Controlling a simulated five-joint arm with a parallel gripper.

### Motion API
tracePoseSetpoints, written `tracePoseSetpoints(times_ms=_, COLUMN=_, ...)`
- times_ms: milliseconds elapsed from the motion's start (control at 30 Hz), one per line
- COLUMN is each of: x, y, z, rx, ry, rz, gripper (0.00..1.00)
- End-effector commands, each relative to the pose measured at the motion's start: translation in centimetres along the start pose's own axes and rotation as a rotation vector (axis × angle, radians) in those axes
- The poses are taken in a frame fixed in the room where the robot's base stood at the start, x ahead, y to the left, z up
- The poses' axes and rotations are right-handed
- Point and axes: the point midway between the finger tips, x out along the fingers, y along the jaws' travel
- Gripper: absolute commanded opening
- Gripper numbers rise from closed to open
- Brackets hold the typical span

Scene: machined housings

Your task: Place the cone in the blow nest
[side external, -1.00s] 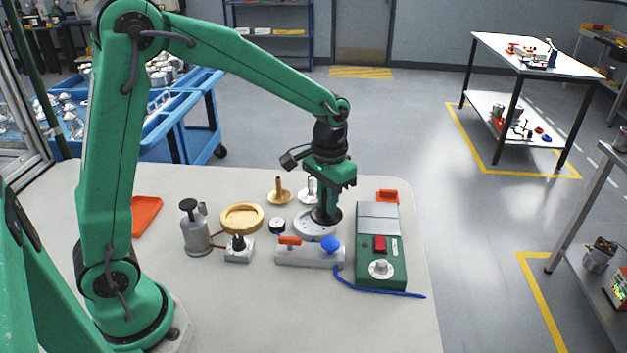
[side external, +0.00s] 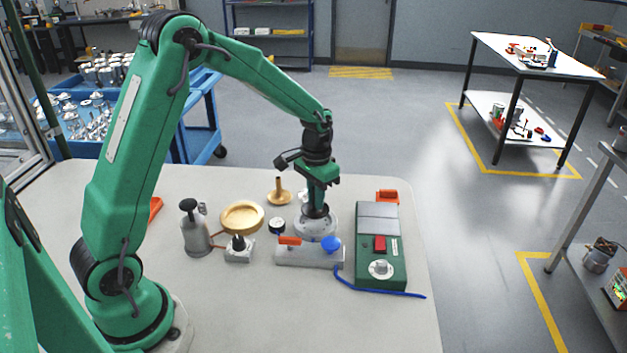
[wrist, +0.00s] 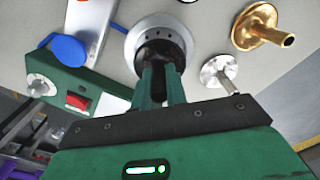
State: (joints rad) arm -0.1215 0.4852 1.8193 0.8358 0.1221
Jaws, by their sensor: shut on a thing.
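The round silver nest (side external: 301,229), with small holes around its inner wall, stands behind the grey valve block; it also shows in the wrist view (wrist: 133,50). My gripper (side external: 316,209) points straight down over it, fingertips inside or at its rim. I cannot tell whether the cone touches the nest floor.
A brass flanged post (side external: 279,194) and a small silver flanged post (wrist: 220,72) stand close behind the nest. The valve block (side external: 308,256) with a blue knob (side external: 331,243) is in front; a green control box (side external: 381,245) is right. A brass dish (side external: 242,217) stands left.

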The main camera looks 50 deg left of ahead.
Motion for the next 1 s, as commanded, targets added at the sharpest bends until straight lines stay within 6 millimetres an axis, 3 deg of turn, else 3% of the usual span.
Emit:
tracePoseSetpoints(times_ms=300, x=3.3, y=0.0, z=0.1, rx=0.0, ry=-0.003, rz=0.0, gripper=0.0)
tracePoseSetpoints(times_ms=800, x=3.9, y=0.0, z=0.1, rx=0.0, ry=-0.002, rz=0.0, gripper=0.0)
tracePoseSetpoints(times_ms=833, x=3.9, y=0.0, z=0.1, rx=0.0, ry=-0.002, rz=0.0, gripper=0.2)
tracePoseSetpoints(times_ms=900, x=3.9, y=0.0, z=0.1, rx=0.0, ry=-0.002, rz=0.0, gripper=0.33)
tracePoseSetpoints(times_ms=1000, x=3.9, y=0.0, z=0.1, rx=0.0, ry=-0.002, rz=0.0, gripper=0.36)
